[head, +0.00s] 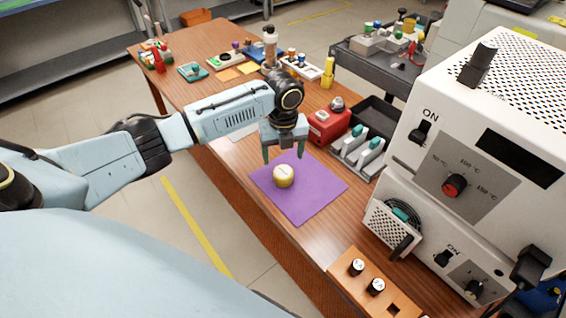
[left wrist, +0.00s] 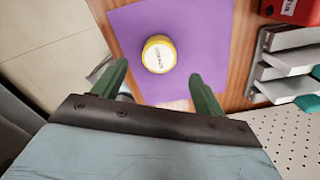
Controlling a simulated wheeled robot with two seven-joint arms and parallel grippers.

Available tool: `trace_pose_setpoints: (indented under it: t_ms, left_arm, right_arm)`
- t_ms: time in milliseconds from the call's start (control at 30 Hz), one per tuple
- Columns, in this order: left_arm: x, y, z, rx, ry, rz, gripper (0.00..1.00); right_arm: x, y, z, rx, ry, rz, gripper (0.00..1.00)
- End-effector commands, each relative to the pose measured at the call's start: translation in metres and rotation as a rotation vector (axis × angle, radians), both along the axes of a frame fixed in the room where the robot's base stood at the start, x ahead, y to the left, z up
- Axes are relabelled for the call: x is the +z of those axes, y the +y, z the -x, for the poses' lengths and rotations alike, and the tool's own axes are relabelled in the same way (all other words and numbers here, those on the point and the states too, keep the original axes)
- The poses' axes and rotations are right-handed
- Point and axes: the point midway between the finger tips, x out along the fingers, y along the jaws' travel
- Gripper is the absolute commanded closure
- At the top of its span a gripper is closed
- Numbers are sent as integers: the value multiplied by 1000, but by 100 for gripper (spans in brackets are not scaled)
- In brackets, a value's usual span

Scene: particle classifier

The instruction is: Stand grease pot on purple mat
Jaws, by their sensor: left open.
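The grease pot (head: 284,176) is a small round yellow pot with a pale labelled lid. It stands upright on the purple mat (head: 316,196), toward the mat's left side in the head view. The left wrist view also shows the pot (left wrist: 159,54) on the mat (left wrist: 207,30). My left gripper (head: 283,158) is open and empty, with its green fingers pointing down just behind the pot in the head view. In the left wrist view the pot is ahead of the fingertips and apart from them. My right gripper is not in view.
A red box (head: 328,126) and a grey rack (head: 358,152) with teal-handled tools stand right of the mat. A large white oven (head: 480,140) fills the right side. The mat's right part is clear.

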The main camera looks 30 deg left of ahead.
Motion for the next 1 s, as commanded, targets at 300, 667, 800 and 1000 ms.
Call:
trace_pose_setpoints:
  t_ms: [300, 667, 800, 1000]
  left_arm:
    - [42, 0, 0, 0, -1, 1, 28]
    - [44, 0, 0, 1, 1, 1, 28]
    - [32, -14, 10, 39, -3, 12, 28]
    - [-9, -72, 60, 291, -32, 90, 28]
  right_arm:
    - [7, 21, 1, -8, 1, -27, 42]
    - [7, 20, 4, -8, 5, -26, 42]
    - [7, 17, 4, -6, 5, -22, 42]
    - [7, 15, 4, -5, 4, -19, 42]
